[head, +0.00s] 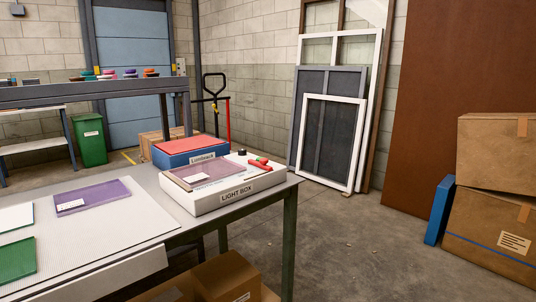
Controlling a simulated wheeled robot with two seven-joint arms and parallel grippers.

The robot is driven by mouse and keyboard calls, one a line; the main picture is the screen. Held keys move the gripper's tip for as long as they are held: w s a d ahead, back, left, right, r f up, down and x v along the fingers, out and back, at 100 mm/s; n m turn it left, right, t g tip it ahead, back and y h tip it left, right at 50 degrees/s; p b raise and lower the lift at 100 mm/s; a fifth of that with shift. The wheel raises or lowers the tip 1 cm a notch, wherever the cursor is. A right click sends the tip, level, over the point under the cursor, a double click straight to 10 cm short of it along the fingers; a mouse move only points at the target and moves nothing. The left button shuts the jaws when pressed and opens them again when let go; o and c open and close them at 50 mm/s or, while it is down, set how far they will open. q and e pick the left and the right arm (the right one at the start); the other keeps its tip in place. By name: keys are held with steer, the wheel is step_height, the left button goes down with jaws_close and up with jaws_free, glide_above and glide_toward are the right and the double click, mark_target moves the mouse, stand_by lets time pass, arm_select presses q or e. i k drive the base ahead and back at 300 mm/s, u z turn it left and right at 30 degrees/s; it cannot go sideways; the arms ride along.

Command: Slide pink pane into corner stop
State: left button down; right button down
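A pinkish translucent pane (207,175) with a pale label lies on the left part of the white light box (224,197), which is marked LIGHT BOX. The pane's left edge seems to reach the box's left edge. No corner stop is clearly recognisable. Neither of my grippers shows in the head view.
On the table (135,213) lie a purple pane (94,196), a green pane (17,257) and a pale pane (15,217). A red and blue box (190,150) stands behind the light box. Cardboard boxes (495,190) stand at the right. The floor (370,245) between is clear.

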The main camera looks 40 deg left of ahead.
mark_target(194, 175)
steer(key=i, duration=2.05)
steer(key=u, duration=3.3)
